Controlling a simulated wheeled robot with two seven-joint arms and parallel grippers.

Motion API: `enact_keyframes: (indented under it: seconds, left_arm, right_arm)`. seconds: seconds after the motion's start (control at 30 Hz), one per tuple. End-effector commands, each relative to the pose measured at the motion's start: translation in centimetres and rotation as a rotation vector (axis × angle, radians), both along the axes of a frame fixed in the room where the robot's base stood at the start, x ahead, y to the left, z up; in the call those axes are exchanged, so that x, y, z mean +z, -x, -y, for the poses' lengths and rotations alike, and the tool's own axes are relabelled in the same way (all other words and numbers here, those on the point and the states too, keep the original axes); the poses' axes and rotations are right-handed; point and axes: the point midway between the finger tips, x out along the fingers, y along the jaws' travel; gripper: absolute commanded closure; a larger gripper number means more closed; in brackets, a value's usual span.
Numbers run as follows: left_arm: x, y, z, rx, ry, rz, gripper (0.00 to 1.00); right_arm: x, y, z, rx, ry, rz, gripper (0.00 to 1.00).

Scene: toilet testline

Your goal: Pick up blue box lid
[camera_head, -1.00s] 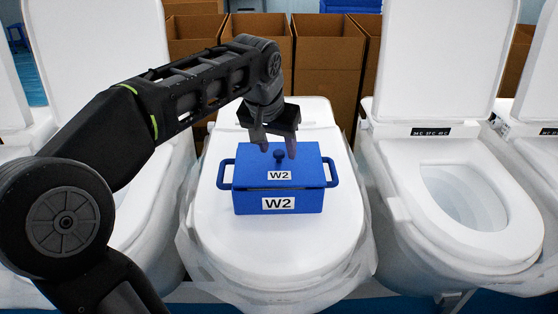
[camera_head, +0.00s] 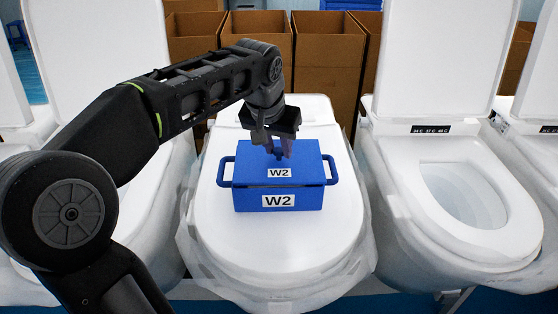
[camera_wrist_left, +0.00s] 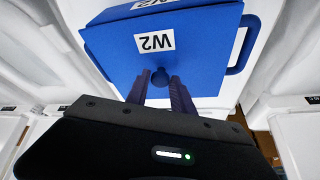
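The blue box lid (camera_head: 308,161) sits on the blue box (camera_head: 312,199), which has side handles and W2 labels. The box stands on the closed white cover of the middle toilet. My left gripper (camera_head: 278,150) is over the lid, its fingers on either side of the small round knob and close against it. In the left wrist view the lid (camera_wrist_left: 195,60) shows its knob (camera_wrist_left: 160,77) between the two fingertips (camera_wrist_left: 160,82). The lid still rests on the box. My right gripper is not in view.
The middle toilet (camera_head: 290,240) has free surface around the box. An open toilet (camera_head: 460,200) stands to the right, and another toilet is partly hidden behind my left arm. Tall cardboard boxes (camera_head: 328,60) stand behind.

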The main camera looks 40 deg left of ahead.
Motion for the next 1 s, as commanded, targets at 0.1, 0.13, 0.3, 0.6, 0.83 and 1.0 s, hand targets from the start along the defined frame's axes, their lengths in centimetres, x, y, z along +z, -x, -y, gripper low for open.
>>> enact_keyframes:
  seconds: [0.1,0.13,0.3,0.6,0.83,1.0]
  left_arm:
    - [0.0,0.0,0.0,0.000,0.000,0.000,0.82]
    - [0.0,0.0,0.0,0.000,0.000,0.000,0.85]
    - [0.0,0.0,0.0,0.000,0.000,0.000,0.98]
    - [0.0,0.0,0.0,0.000,0.000,0.001,1.00]
    - [0.3,-0.1,0.0,0.000,0.000,0.002,1.00]
    - [2.1,-0.1,0.0,0.000,0.000,0.004,1.00]
  right_arm:
    - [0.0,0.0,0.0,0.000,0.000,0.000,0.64]
    - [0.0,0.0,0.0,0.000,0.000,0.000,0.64]
    - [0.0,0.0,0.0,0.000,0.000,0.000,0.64]
    - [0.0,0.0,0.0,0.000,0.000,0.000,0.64]
    - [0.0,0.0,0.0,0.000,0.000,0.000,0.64]
    - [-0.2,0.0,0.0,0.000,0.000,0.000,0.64]
